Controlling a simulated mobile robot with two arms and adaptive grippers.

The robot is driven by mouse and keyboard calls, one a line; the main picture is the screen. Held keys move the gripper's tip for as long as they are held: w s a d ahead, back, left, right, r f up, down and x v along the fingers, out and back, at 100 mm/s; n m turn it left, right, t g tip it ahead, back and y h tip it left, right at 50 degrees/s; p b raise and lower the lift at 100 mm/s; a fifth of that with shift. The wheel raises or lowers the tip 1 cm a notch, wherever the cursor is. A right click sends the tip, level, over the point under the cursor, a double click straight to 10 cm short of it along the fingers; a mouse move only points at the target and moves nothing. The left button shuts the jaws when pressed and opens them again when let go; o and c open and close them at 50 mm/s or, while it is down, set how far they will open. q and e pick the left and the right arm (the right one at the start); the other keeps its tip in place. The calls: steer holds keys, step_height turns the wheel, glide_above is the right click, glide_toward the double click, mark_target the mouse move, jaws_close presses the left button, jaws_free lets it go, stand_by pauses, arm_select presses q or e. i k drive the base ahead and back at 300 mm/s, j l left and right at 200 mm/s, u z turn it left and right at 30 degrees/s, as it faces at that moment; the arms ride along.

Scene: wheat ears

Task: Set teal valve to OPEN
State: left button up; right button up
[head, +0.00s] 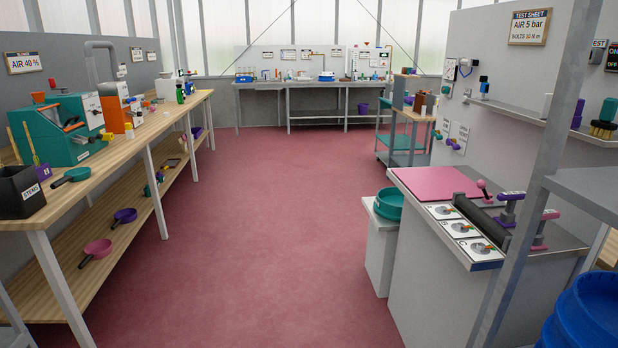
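I cannot pick out a teal valve for certain in the head view. On the right grey wall, small coloured knobs (453,144) sit below white plates; they are too small to read, and I cannot tell if one is a teal valve. A teal machine (62,130) with an orange part stands on the left bench, and small handles stick out at its front right. No OPEN marking is legible. Neither of my grippers is in view.
The red floor (275,220) is clear between the left wooden bench (75,235) and the right grey cabinet (440,285). A teal-shelved cart (405,158) stands at the right wall. A long bench (330,84) lines the back. Blue bins (585,315) and a grey post (535,175) are close at right.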

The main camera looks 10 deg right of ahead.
mark_target(438, 137)
steer(key=i+j+z, duration=0.25)
steer(key=i+z, duration=0.25)
steer(key=i, duration=0.4)
steer(key=i+j+z, duration=0.5)
steer(key=i, duration=0.3)
steer(key=i+j+z, duration=0.5)
steer(key=i+j, duration=0.2)
steer(key=j, duration=0.3)
steer(key=i+j+z, duration=0.1)
steer(key=i+j, duration=0.15)
steer(key=i+j+z, duration=0.15)
steer(key=j, duration=0.35)
steer(key=i+j+z, duration=0.1)
steer(key=i+j, duration=0.2)
steer(key=j, duration=0.15)
steer(key=i+j+z, duration=0.1)
steer(key=j, duration=0.3)
steer(key=i+j+z, duration=0.15)
steer(key=i+j, duration=0.15)
steer(key=j, duration=0.2)
steer(key=i+j+z, duration=0.1)
steer(key=j, duration=0.35)
steer(key=i+j+z, duration=0.1)
steer(key=j, duration=0.4)
steer(key=i+j+z, duration=0.15)
steer(key=j, duration=0.35)
steer(key=i, duration=0.05)
